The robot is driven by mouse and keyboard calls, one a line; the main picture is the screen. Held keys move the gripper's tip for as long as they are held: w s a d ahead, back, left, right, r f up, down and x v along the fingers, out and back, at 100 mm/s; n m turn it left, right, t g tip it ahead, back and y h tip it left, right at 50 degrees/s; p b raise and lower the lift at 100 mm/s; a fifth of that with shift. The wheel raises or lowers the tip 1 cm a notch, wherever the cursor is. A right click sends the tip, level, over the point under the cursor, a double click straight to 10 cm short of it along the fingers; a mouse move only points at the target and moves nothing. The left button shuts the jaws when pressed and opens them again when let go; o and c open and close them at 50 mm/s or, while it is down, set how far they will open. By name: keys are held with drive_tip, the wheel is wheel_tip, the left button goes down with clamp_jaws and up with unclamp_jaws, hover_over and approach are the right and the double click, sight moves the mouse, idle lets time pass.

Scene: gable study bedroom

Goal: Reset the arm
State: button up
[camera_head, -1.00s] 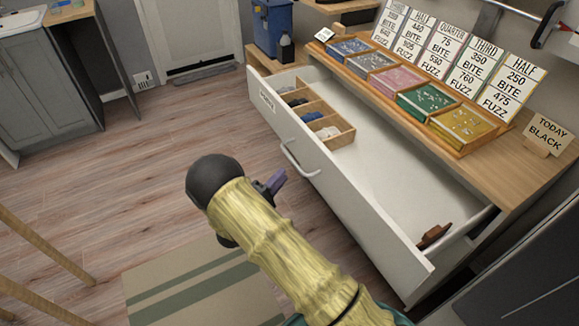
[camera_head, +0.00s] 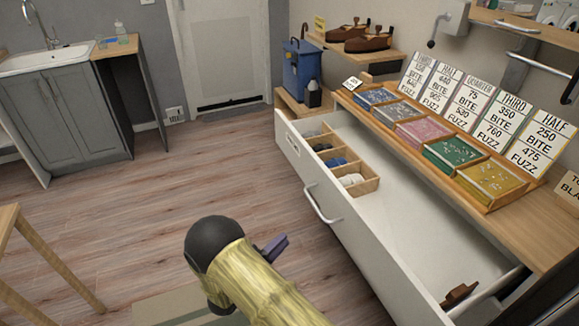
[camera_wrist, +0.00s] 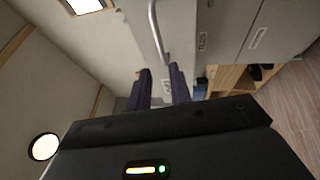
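My arm reaches up from the bottom of the head view, and a purple finger of my gripper (camera_head: 272,247) shows beside its dark rounded end. In the wrist view, the two dark purple fingers of my gripper (camera_wrist: 161,84) stand apart with nothing between them. The gripper is open and empty. In the head view it appears in front of the pulled-out white drawer (camera_head: 400,245), left of the drawer front. A drawer handle (camera_wrist: 157,30) shows beyond the fingertips in the wrist view.
The open drawer holds a wooden divider box (camera_head: 366,188) and a brown object (camera_head: 458,294). Colored trays (camera_head: 452,150) and price cards stand on the counter above. A wooden-legged piece (camera_head: 60,262) stands at the left. The floor (camera_head: 190,185) between is clear.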

drive_tip(key=w+d+r+m+g+y, duration=0.4)
drive_tip(key=w+d+r+m+y, duration=0.25)
drive_tip(key=w+r+y, duration=0.35)
drive_tip(key=s+d+r+m+g+y, duration=0.1)
drive_tip(key=s+d+g, duration=0.2)
drive_tip(key=s+d, duration=0.35)
drive_tip(key=s+d+r+m+g+y, duration=0.1)
drive_tip(key=s+d+m+g, duration=0.2)
drive_tip(key=s, duration=0.7)
drive_tip(key=s+d+r+g+y, duration=0.1)
drive_tip(key=s+d+r+g, duration=0.15)
drive_tip(key=s+d, duration=0.45)
drive_tip(key=w+p+v, duration=0.2)
drive_tip(key=p+v, duration=0.8)
drive_tip(key=w+a+r+p+v, duration=0.1)
drive_tip(key=w+p+v, duration=0.1)
drive_tip(key=p+v, duration=0.7)
drive_tip(key=shift+s+a+r+p, duration=0.15)
drive_tip(key=shift+a+r+p, duration=0.2)
drive_tip(key=shift+p, duration=0.75)
drive_tip(key=shift+d, duration=0.1)
idle(1.5)
